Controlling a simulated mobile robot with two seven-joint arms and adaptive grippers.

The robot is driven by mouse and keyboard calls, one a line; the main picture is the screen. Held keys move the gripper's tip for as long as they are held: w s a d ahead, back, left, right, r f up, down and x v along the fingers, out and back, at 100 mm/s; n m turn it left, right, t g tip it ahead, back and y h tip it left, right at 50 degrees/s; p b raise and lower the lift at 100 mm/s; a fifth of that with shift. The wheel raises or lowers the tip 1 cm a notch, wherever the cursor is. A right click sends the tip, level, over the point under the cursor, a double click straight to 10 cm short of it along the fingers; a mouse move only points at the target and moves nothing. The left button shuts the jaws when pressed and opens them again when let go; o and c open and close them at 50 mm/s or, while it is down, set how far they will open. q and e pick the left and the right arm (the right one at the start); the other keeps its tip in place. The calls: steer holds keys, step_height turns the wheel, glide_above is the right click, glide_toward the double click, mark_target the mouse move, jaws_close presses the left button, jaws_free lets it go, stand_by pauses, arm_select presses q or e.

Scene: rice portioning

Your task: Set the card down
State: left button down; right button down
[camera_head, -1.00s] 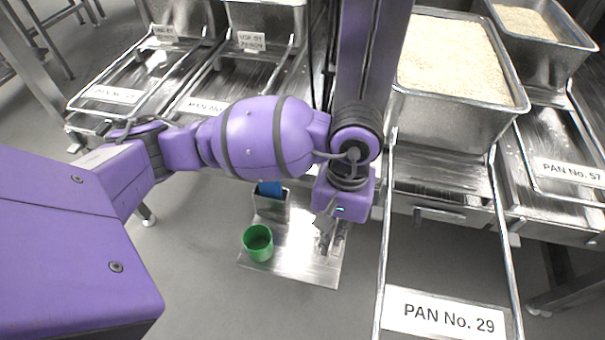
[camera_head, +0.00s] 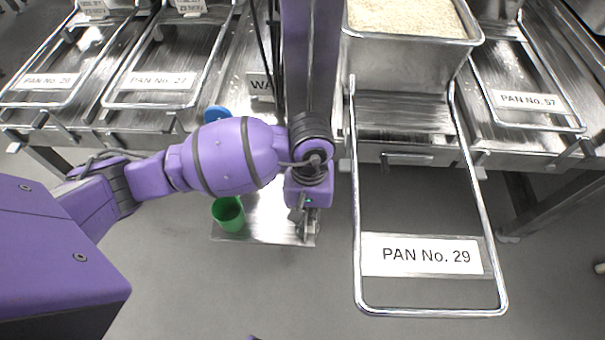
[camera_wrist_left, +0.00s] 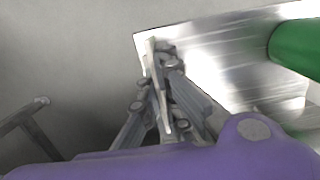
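My left gripper (camera_head: 301,222) points down over the right part of a small metal shelf. In the left wrist view its fingers (camera_wrist_left: 160,85) are close together around a thin pale strip, which looks like the card (camera_wrist_left: 153,62) seen edge-on. The card sticks out a little past the fingertips, over the corner of the shelf plate (camera_wrist_left: 215,60). Whether its edge touches the plate I cannot tell. In the head view the card is hard to make out beside the fingers. My right gripper is not in view.
A green cup (camera_head: 228,215) stands on the metal shelf (camera_head: 262,232), left of the gripper. A blue item (camera_head: 216,113) shows behind my arm. A rice-filled pan (camera_head: 405,60) stands on the right, with the PAN No. 29 frame (camera_head: 480,212) jutting forward. Open floor lies in front.

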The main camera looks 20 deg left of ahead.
arm_select(q)
steer(key=shift+w+r, duration=0.1)
steer(key=shift+w, duration=0.05)
steer(key=c, duration=2)
jaws_free()
steer(key=r, duration=0.4)
steer(key=w+r, duration=0.1)
steer(key=r, duration=0.7)
steer(key=shift+w+a, duration=0.1)
steer(key=shift+w, duration=0.05)
